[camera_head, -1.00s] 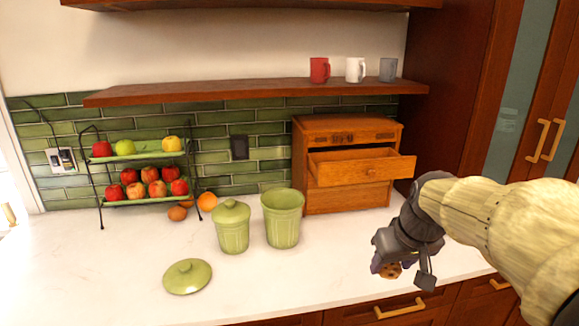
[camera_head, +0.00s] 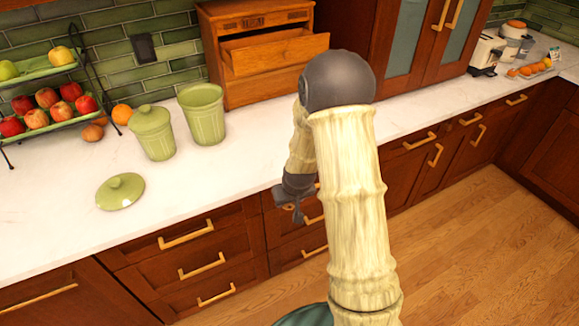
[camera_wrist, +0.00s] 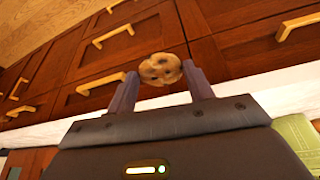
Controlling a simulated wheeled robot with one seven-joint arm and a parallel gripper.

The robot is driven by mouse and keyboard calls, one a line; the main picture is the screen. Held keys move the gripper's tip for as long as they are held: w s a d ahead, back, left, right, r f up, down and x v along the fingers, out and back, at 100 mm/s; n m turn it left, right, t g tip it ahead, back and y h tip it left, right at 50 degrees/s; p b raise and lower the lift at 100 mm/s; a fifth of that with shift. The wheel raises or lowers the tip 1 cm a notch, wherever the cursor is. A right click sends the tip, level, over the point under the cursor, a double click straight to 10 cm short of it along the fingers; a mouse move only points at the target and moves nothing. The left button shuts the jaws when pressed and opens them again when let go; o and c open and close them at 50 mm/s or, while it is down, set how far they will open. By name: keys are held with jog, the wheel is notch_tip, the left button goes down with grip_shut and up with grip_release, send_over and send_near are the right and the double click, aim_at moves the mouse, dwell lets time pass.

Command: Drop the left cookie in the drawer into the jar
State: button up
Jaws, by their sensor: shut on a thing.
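My gripper (camera_wrist: 162,88) is shut on a round cookie with dark chips (camera_wrist: 160,69), seen between its fingers in the wrist view. In the head view my gripper (camera_head: 298,212) hangs low in front of the counter's front edge, and the cookie is not clearly visible there. The open green jar (camera_head: 205,122) stands on the counter, up and left of my gripper. Its green lid (camera_head: 120,192) seems to be the one lying on the counter to the left. The small wooden drawer (camera_head: 275,55) is pulled open behind the jar's right side; its inside is mostly hidden.
A lidded green jar (camera_head: 153,138) stands just left of the open one. A two-tier fruit rack (camera_head: 45,125) and an orange (camera_head: 122,113) are farther left. Cabinet fronts with handles (camera_head: 187,235) lie below the counter (camera_head: 60,235). The counter before the jars is mostly clear.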

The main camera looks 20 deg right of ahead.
jog(key=s+a+f, duration=0.1)
jog(key=s+f, duration=0.1)
jog(key=f, duration=0.4)
jog(key=s+a+f, duration=0.1)
jog(key=f, duration=0.5)
jog(key=shift+s+a+m, duration=0.25)
jog(key=shift+s+m, duration=0.05)
jog(key=shift+s, duration=0.1)
jog(key=shift+d, duration=0.1)
jog(key=shift+d, duration=0.45)
jog(key=shift+w, duration=0.1)
